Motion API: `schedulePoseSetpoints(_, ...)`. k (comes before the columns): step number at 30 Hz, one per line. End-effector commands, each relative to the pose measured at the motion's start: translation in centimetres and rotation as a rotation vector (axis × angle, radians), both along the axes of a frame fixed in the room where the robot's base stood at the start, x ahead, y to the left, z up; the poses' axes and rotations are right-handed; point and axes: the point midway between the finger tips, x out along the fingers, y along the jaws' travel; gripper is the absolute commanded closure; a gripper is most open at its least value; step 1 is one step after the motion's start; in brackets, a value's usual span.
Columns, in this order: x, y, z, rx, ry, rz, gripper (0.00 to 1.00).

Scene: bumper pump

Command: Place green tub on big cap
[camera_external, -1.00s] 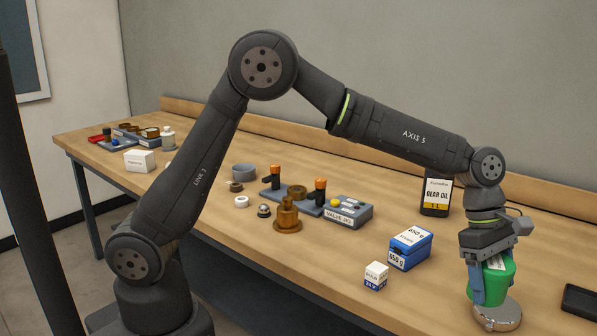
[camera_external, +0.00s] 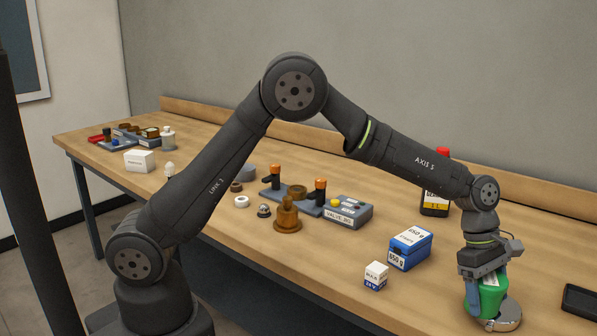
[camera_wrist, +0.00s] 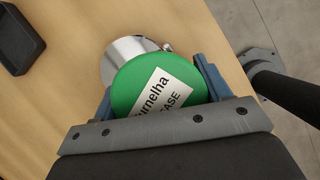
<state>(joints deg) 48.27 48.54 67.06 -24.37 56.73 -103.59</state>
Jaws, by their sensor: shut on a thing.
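The green tub (camera_external: 491,294) is a round green container with a white label. My gripper (camera_external: 482,296) is shut on it, with a blue finger on each side. The big cap (camera_external: 509,316) is a silver metal disc on the bench near its front edge. In the external view the tub is low over the cap's left part. In the wrist view the tub's green lid (camera_wrist: 140,80) fills the space between the fingers (camera_wrist: 158,92), and the cap (camera_wrist: 125,48) shows beyond its upper left edge. I cannot tell whether the tub touches the cap.
A blue-and-white box (camera_external: 411,248) and a small bulb box (camera_external: 376,276) stand left of my gripper. A black tray (camera_external: 581,300) lies to the right. The gear oil bottle (camera_external: 435,200) stands behind my arm. The bench's front edge is close.

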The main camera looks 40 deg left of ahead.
Motion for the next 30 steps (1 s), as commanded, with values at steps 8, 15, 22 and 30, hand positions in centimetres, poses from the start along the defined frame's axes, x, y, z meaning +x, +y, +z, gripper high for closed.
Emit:
schedulePoseSetpoints(8, 0.0, 0.0, -0.3, 0.0, 0.001, 0.0, 0.08)
schedulePoseSetpoints(15, 0.0, 0.0, -0.1, 0.0, 0.0, 0.0, 0.08)
schedulePoseSetpoints(22, 0.5, 1.0, 2.8, -0.003, -0.003, 0.002, 0.08)
schedulePoseSetpoints(30, 1.3, 3.0, 8.1, -0.002, -0.002, 0.001, 0.08)
